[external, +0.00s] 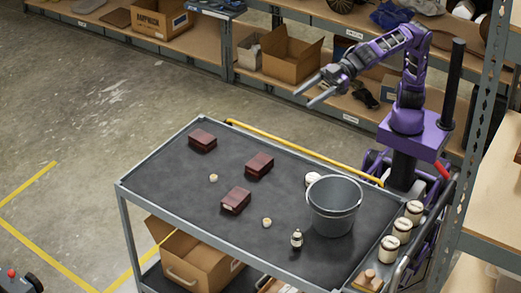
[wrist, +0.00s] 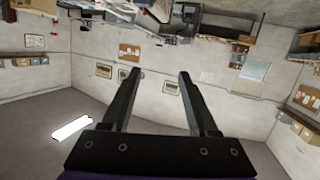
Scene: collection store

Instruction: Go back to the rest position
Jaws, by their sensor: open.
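My gripper (external: 313,91) is open and empty, held up in the air beyond the back edge of the cart. My purple arm reaches out to the left from its base at the right. In the wrist view my gripper (wrist: 158,80) shows two dark fingers spread apart with nothing between them. The view past the fingers is of walls and shelves, upside down. The grey cart (external: 150,187) stands below and in front of my arm, and my gripper touches nothing on it.
On the cart are several dark red boxes (external: 259,165), a grey bucket (external: 334,208), a small bottle (external: 296,239) and small round pieces (external: 266,222). Lidded jars (external: 389,249) line its right end. A yellow rail (external: 300,150) runs along the back. Shelves with cardboard boxes (external: 291,55) stand behind.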

